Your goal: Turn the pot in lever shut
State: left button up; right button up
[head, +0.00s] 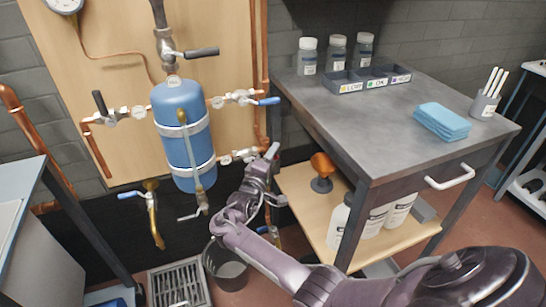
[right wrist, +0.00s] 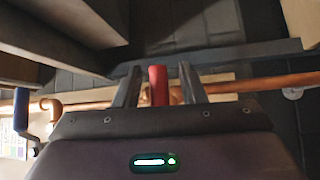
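The blue tank (head: 185,135) is strapped upright on the wooden board among copper pipes and valves. A valve (head: 238,156) sits on a pipe low on the tank's right side. My right gripper (head: 270,160) is just right of this valve and covers its handle side. In the right wrist view a red lever (right wrist: 158,86) stands between the two fingers of my right gripper (right wrist: 158,88), with gaps on both sides. I cannot read which valve is labelled pot in. My left gripper is not in view.
Other levers are a black one (head: 100,102) at left, a blue one (head: 268,101) at upper right and a black one (head: 202,52) on top. A bucket (head: 225,268) and a floor grate (head: 180,285) lie below. A metal workbench (head: 390,110) stands close on the right.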

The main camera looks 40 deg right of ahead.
jog(key=shift+d, duration=0.1)
grip_shut()
dwell(0.4)
